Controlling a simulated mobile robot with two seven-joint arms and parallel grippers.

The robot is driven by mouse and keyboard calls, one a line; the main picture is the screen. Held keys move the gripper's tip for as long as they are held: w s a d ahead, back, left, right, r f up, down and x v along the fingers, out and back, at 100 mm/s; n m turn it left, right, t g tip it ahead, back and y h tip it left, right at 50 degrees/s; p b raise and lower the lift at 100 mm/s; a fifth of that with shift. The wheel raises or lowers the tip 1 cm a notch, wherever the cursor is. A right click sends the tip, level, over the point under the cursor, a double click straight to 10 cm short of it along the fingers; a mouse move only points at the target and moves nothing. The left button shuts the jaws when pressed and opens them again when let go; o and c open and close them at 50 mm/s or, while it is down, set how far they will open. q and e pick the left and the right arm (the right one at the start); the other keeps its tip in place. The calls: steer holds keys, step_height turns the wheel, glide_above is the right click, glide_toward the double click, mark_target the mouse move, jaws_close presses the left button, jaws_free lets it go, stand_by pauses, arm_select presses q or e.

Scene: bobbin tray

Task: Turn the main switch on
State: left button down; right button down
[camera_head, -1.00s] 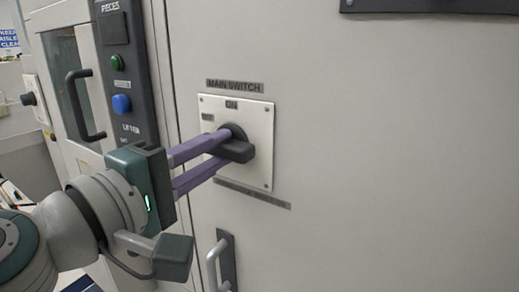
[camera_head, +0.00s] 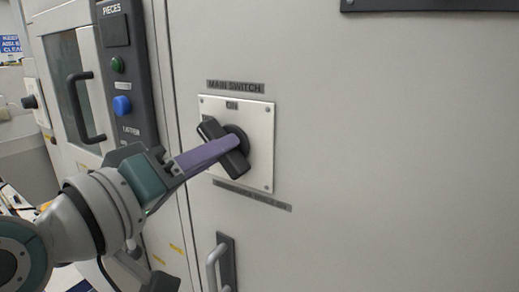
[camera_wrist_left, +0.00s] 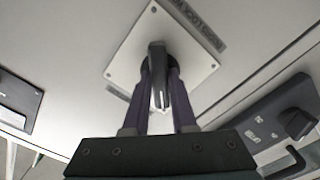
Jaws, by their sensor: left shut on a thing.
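The main switch is a black rotary handle (camera_head: 211,130) on a pale square plate (camera_head: 262,118), under a "MAIN SWITCH" label with "ON" at the plate's top. The handle stands tilted, its upper end to the upper left and its lower end to the lower right. My left gripper (camera_head: 232,144) is shut on the handle, its purple fingers reaching in from the lower left. In the left wrist view the handle (camera_wrist_left: 158,75) sits between the two fingers. Part of the handle is hidden behind the fingers in the head view. My right gripper is not in view.
A dark control panel (camera_head: 131,70) with a green button (camera_head: 117,64) and a blue button (camera_head: 121,105) is left of the switch. A door handle (camera_head: 214,262) is below the plate. The cabinet front at right is flat and clear.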

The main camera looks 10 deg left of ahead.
arm_select(q)
steer(key=m+p, duration=0.2)
steer(key=m, duration=0.6)
steer(key=shift+m, duration=0.4)
stand_by(0.4)
steer(key=c, duration=0.7)
jaws_free()
steer(key=shift+s, duration=0.1)
steer(key=shift+b+v, duration=0.5)
steer(key=shift+v, duration=4.4)
